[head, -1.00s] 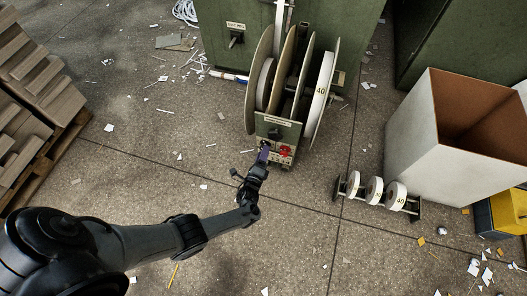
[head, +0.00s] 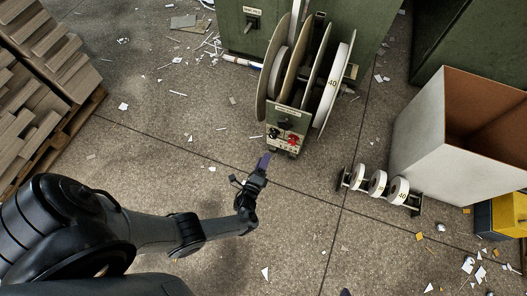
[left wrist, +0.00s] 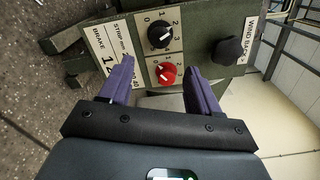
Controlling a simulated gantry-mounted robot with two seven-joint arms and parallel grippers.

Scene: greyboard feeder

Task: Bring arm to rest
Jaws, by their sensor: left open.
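My left arm reaches in from the lower left in the head view, and my left gripper (head: 264,161) is just in front of the feeder's control panel (head: 284,131). In the left wrist view my left gripper (left wrist: 160,84) is open, with two purple fingers apart and nothing between them. Beyond the fingers is the panel with a red knob (left wrist: 166,73), a black dial (left wrist: 160,35) marked with numbers, and a black knob (left wrist: 229,51) by the words WIND BACK. The fingers look apart from the red knob. My right gripper is not in view.
The feeder's large reels (head: 333,88) stand behind the panel. A rack of small white rolls (head: 378,183) is on the floor to the right, beside a large open white box (head: 430,140). Stacked grey board (head: 40,75) is at the left. The floor between is mostly clear, with scraps.

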